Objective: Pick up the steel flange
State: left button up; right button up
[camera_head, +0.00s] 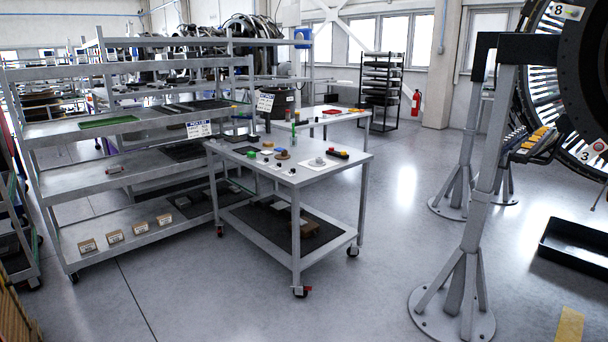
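A small grey round piece (319,161) that looks like the steel flange lies on a white sheet (307,168) near the right end of the wheeled metal table (284,178). It is small at this distance, so its details cannot be made out. Neither of my grippers shows in the head view, and nothing is seen touching the piece.
Small coloured parts share the tabletop, including a dark piece with a yellow top (338,153). A grey shelf rack (140,180) adjoins the table's left. A grey stand (470,240) and a black tray (574,246) are right. Floor before the table is clear.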

aim_at(318, 162)
jog(key=i+l+z, duration=0.25)
jog(key=i, duration=0.75)
jog(key=i+z, duration=0.25)
jog(key=i, duration=0.7)
jog(key=i+l+u, duration=0.15)
jog(key=i+u, duration=0.25)
jog(key=i, duration=0.2)
jog(key=i+l+u, duration=1.6)
jog(key=l, duration=0.2)
jog(key=l+u, duration=0.25)
jog(key=l, duration=0.15)
